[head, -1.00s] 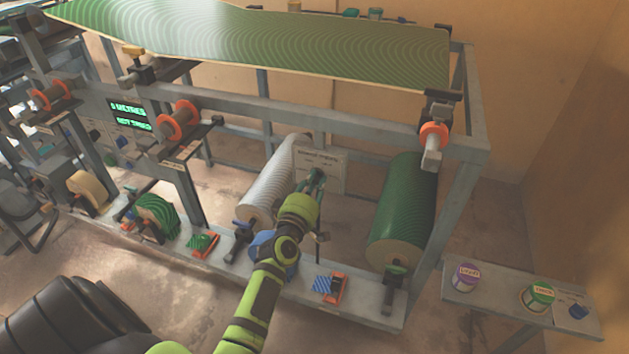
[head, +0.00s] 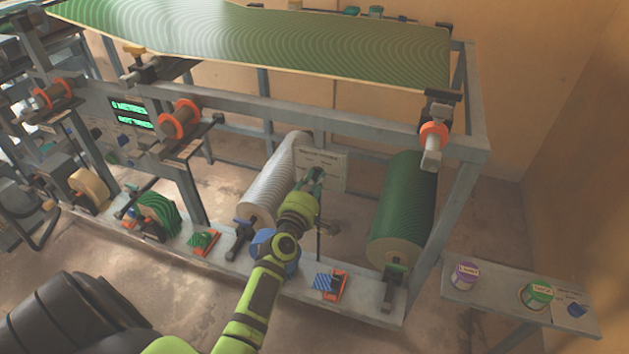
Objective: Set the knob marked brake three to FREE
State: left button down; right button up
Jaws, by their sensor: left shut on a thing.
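My left gripper (head: 316,177) reaches between the pale grey roll and the green roll, in front of a white placard (head: 335,170). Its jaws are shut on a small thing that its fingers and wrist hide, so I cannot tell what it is. No label reading brake three or FREE is legible, and the knob cannot be picked out with certainty. A thin post with a small brownish part (head: 330,229) stands just below and right of the gripper. My right gripper is out of view.
The grey roll (head: 262,190) and green roll (head: 405,210) flank my arm. A steel frame rail (head: 330,122) and a green patterned sheet (head: 330,48) lie above. A low shelf (head: 500,300) with a purple and a green tin stands at right. A lit display (head: 132,115) is at left.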

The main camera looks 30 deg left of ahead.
pick_arm(q)
jog(key=shift+r, duration=0.1)
jog(key=c, duration=1.1)
grip_release()
jog(key=shift+s, duration=0.1)
jog(key=shift+s+d+f, duration=0.1)
jog(key=shift+s+f, duration=0.1)
jog(key=shift+s, duration=0.15)
jog(key=v, duration=1.1)
jog(key=shift+r, duration=0.1)
